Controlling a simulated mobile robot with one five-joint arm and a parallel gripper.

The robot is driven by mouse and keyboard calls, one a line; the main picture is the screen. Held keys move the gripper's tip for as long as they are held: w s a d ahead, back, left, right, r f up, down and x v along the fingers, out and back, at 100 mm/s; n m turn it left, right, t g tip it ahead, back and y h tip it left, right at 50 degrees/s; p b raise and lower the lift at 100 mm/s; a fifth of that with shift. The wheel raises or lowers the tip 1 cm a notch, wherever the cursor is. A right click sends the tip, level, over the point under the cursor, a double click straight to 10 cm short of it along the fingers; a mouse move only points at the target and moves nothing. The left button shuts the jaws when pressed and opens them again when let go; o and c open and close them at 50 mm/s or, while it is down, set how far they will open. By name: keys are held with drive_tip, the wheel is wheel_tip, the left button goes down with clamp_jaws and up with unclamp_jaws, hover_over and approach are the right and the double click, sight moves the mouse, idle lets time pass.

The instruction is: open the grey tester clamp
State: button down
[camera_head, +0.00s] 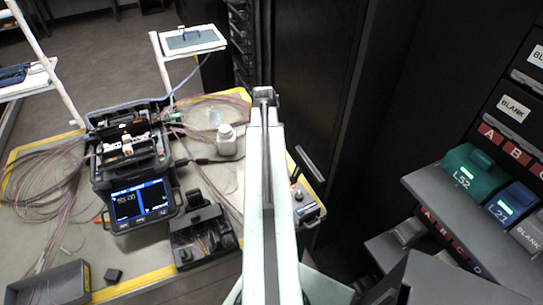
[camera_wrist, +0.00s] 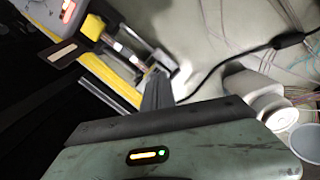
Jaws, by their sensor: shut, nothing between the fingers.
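The grey tester (camera_head: 307,212) sits at the right front edge of the work table in the head view, partly hidden behind my arm. A dark bar (camera_head: 310,164) stands out above it. In the wrist view, what seems to be the tester (camera_wrist: 68,12) is at the upper left, with clamp parts (camera_wrist: 128,47) beside it; I cannot tell whether the clamp is open. My gripper (camera_wrist: 157,88) is shut and empty, its dark fingers just below these parts in the picture. Contact cannot be told. In the head view the arm's far end (camera_head: 265,95) hides the fingers.
The fusion splicer (camera_head: 130,165) with a lit screen stands left on the table. A white bottle (camera_head: 227,140) is near the arm; it also shows in the wrist view (camera_wrist: 252,92). Loose fibres and a black cable cross the table. Shelves with labelled boxes (camera_head: 475,172) stand right.

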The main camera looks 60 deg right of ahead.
drive_tip(key=shift+f, duration=0.15)
drive_tip(key=shift+f+b, duration=0.15)
drive_tip(key=shift+b, duration=0.15)
drive_tip(key=shift+s+a+f+b, duration=0.25)
drive_tip(key=shift+a+f+b, duration=0.1)
drive_tip(key=shift+b, duration=0.3)
drive_tip(key=shift+s+d, duration=0.1)
drive_tip(key=shift+s+d+r, duration=0.1)
drive_tip(key=shift+d, duration=0.05)
drive_tip(key=shift+d+r+p, duration=0.35)
drive_tip(key=shift+d+p, duration=0.3)
drive_tip(key=shift+p, duration=0.05)
